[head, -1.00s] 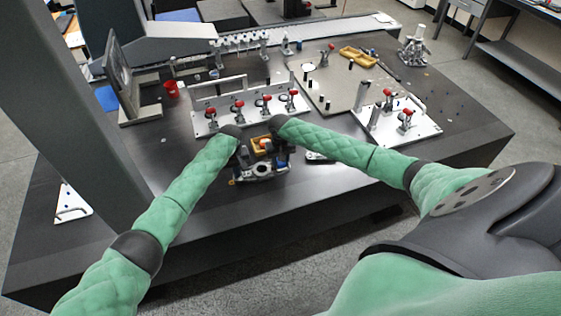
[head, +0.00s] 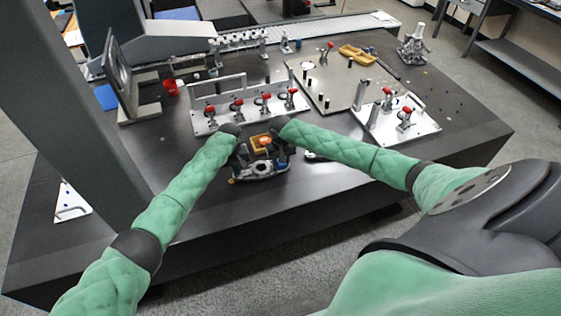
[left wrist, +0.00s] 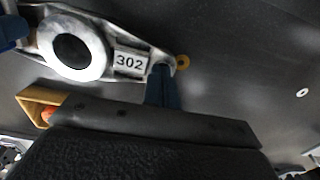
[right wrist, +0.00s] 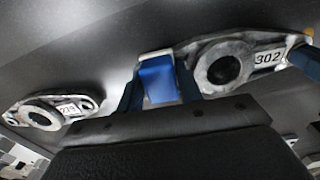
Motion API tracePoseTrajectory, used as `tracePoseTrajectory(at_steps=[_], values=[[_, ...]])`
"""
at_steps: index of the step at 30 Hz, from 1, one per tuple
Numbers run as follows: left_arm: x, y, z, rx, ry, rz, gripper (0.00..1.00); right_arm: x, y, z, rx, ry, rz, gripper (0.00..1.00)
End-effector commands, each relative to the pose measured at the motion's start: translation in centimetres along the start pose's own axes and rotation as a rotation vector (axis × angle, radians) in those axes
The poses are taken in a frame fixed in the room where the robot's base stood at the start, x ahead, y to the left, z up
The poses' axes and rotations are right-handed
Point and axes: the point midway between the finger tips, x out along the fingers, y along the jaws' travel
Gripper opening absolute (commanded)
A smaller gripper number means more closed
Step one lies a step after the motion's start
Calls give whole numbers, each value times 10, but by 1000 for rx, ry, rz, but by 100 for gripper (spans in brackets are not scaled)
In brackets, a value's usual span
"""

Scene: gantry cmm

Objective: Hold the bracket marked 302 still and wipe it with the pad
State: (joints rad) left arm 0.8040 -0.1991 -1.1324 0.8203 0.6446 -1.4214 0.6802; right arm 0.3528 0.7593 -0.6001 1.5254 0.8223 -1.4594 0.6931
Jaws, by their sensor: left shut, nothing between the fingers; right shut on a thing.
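The grey metal bracket marked 302 (left wrist: 128,63) lies on the dark table, its round boss beside the label; it also shows in the right wrist view (right wrist: 224,66) and small in the head view (head: 260,170). My left gripper (left wrist: 163,88) is shut with its blue fingertips at the label end of the bracket, nothing between them. My right gripper (right wrist: 160,92) is shut on the blue pad (right wrist: 158,78), at the bracket's other end. The pad overlaps that end in view; I cannot tell whether it touches.
A second bracket (right wrist: 45,113) with a different label lies beside it. A yellow tray (head: 258,142) with an orange-red thing sits just behind the bracket. A white fixture plate with red-knobbed clamps (head: 210,122) stands further back.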

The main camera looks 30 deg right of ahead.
Motion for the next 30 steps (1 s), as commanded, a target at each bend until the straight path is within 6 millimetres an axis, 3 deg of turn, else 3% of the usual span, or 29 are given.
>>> tracePoseTrajectory(at_steps=[10,21,30], values=[[5,-2,2,-1,-5,-3,0,2,0,4,0,-2,1,17],[5,-2,2,-1,-5,-3,0,2,0,-14,0,-2,1,17],[5,-2,2,-1,-4,-3,0,2,1,-16,0,-1,1,17]])
